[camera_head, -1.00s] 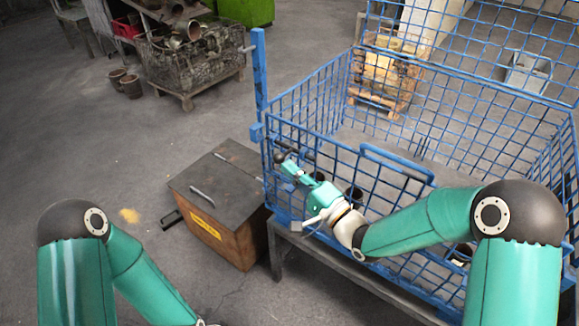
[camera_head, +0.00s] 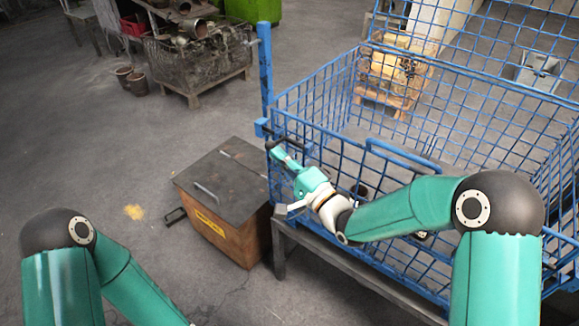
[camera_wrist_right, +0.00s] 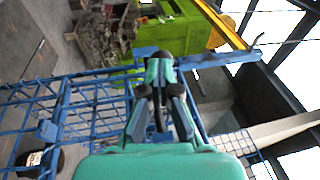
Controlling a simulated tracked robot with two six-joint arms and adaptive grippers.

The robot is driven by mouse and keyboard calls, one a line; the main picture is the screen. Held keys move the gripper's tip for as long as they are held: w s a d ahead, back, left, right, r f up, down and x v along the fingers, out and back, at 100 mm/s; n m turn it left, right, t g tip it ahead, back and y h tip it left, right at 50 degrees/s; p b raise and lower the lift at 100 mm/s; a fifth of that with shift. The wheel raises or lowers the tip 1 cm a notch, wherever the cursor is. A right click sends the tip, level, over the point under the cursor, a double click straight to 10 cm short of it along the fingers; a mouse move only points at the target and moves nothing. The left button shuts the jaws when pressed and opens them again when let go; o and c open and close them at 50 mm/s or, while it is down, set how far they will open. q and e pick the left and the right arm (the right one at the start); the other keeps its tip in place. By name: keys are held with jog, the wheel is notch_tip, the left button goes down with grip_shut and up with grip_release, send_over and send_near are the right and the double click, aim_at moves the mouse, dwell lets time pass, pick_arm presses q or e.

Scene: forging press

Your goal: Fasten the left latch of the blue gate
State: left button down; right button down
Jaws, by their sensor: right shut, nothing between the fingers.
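The blue gate (camera_head: 345,152) is the front mesh panel of a blue wire cage. A short dark rod (camera_head: 291,143), apparently the left latch, lies at its upper left corner beside the blue corner post (camera_head: 265,75). My right gripper (camera_head: 276,153) is shut and empty, with its tip at or just beside this rod; I cannot tell whether they touch. In the right wrist view the shut fingers (camera_wrist_right: 160,72) point at the blue post (camera_wrist_right: 205,61) and hide what lies behind them. My left gripper is outside the view; only its arm shows at lower left.
A brown box with a dark lid (camera_head: 232,175) stands on the floor left of the cage. A bin of scrap metal (camera_head: 200,62) is farther back. A blue handle bar (camera_head: 402,154) tops the gate's middle. The floor at left is mostly clear.

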jog(key=shift+a, duration=0.15)
jog(key=b+v, duration=0.3)
jog(key=v, duration=1.1)
jog(key=shift+w, duration=0.1)
